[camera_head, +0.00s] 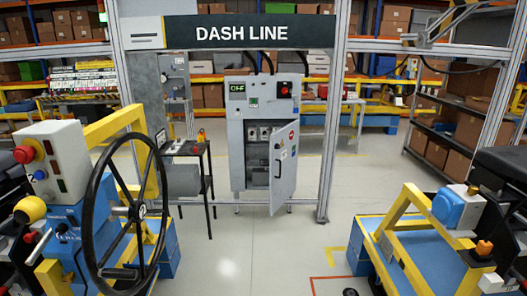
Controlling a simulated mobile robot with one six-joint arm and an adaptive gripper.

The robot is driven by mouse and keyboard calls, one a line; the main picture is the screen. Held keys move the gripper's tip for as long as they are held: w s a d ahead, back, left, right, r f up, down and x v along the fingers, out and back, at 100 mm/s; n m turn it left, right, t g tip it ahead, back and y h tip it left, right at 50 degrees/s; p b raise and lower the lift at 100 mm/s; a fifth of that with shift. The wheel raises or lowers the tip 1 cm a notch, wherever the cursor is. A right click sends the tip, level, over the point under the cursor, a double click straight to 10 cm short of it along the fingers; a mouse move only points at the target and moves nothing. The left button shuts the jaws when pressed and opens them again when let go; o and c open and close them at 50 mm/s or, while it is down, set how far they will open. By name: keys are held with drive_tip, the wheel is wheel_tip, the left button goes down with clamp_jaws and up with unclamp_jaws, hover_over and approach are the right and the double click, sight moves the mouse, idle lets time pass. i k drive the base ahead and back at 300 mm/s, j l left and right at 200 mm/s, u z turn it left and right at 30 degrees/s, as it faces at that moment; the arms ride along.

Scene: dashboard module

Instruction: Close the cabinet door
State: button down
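The grey electrical cabinet (237,135) stands upright in the middle of the camera_head view, beyond the frame under the DASH LINE sign. Its lower door (283,165) is hinged on the right and stands open, swung out toward me. A small handle shows on the door's left part. Behind the door, the dark inside of the cabinet (258,170) shows, with a few light grey devices near its top. The upper panel has a green display and a red switch. My gripper is not in view.
A small dark side table (190,150) stands left of the cabinet. A metal frame post (331,130) rises just right of the door. A steering wheel fixture (125,210) at left and a yellow-blue fixture (410,240) at right flank the clear floor (250,250) between.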

sight(284, 160)
drive_tip(key=i, duration=3.8)
